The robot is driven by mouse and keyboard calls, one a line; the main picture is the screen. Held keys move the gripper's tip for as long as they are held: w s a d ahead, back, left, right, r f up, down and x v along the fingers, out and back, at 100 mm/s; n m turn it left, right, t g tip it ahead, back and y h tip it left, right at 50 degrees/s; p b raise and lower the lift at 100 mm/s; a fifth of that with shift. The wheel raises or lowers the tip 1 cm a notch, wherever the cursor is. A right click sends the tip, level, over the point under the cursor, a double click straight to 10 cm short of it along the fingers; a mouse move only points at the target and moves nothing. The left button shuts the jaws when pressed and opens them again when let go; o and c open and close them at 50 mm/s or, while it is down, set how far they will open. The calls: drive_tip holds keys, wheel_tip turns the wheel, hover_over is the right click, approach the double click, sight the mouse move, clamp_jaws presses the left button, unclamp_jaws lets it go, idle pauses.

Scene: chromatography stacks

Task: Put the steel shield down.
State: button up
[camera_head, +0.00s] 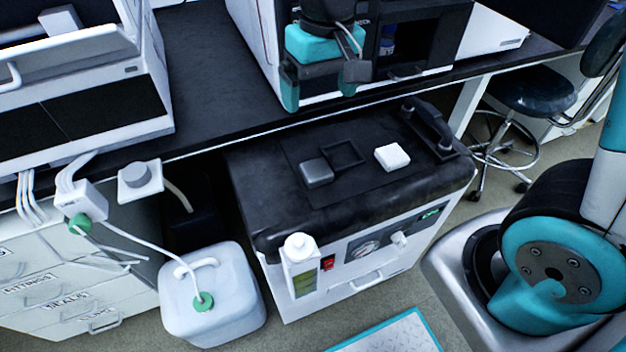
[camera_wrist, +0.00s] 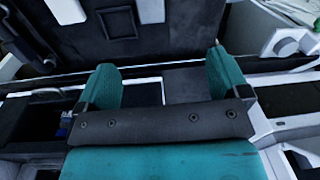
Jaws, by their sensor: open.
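A small grey metallic block (camera_head: 316,172), which looks like the steel shield, rests on the dark top of the white cabinet unit. It also shows in the wrist view (camera_wrist: 151,11), at the top edge and partly cut off. A thin black square frame (camera_head: 343,153) lies beside it on the same top, its inside empty; the wrist view shows it too (camera_wrist: 118,22). My gripper (camera_head: 322,82) is open with teal fingers, above and behind the block in the head view. In the wrist view my gripper (camera_wrist: 163,72) has nothing between its fingers.
A white block (camera_head: 392,157) lies right of the frame. A black handle (camera_head: 428,128) stands at the top's right end. A white-capped bottle (camera_head: 301,262) is at the cabinet's front. A white jug (camera_head: 212,300) with tubing stands left. The bench (camera_head: 215,75) runs behind.

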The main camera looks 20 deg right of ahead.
wheel_tip(320, 180, down, 4)
drive_tip(key=w+r+m, duration=0.1)
drive_tip(key=w, duration=0.2)
drive_tip(key=b, duration=0.2)
hover_over(315, 166)
drive_tip(key=shift+h, duration=0.4)
wheel_tip(315, 166, down, 12)
drive_tip(key=shift+s+d+r, duration=0.1)
drive_tip(key=shift+d+r, duration=0.05)
drive_tip(key=shift+r, duration=0.05)
drive_tip(key=shift+f+b, duration=0.65)
drive_tip(key=shift+f, duration=2.25)
drive_tip(key=c, duration=1.2)
drive_tip(key=shift+r, duration=0.15)
